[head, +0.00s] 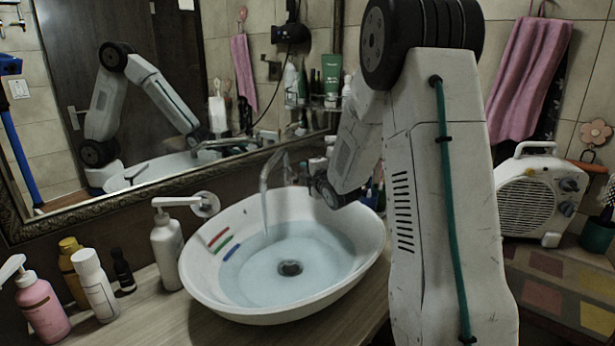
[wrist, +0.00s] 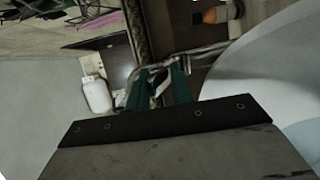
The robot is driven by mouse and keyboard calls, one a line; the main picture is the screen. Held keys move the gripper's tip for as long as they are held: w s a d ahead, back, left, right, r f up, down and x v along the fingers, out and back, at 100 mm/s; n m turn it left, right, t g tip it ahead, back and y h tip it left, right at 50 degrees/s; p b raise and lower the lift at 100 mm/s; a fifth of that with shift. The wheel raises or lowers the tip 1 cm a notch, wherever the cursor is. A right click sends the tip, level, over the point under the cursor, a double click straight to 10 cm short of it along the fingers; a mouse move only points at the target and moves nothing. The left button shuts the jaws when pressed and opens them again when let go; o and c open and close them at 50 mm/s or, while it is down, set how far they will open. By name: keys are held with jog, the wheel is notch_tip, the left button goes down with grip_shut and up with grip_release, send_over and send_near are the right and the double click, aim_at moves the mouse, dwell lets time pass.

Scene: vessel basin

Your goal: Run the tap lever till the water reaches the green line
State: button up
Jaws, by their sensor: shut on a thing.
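The white oval basin (head: 355,284) holds water (head: 310,258) over its drain. The tap (head: 268,168) stands behind it, and a thin stream falls from its spout into the water. Red (head: 218,237), green (head: 224,244) and blue (head: 231,252) marks slant along the basin's left inner wall. The water's edge lies about at the blue mark, below the green one. In the wrist view, my gripper (wrist: 160,76) has its green fingers shut on the tap lever (wrist: 161,90). In the head view my own arm hides the fingers and the lever.
A soap dispenser (head: 167,248) stands left of the basin, with a pink bottle (head: 43,312) and other bottles farther left. A framed mirror (head: 150,100) hangs behind. A white heater (head: 540,200) stands at right. Some counter in front of the basin is clear.

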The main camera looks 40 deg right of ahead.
jog(key=shift+s+f, duration=0.1)
jog(key=shift+f, duration=0.1)
dwell(0.5)
jog(key=v, duration=0.7)
jog(key=shift+s, duration=0.35)
jog(key=shift+a, duration=0.1)
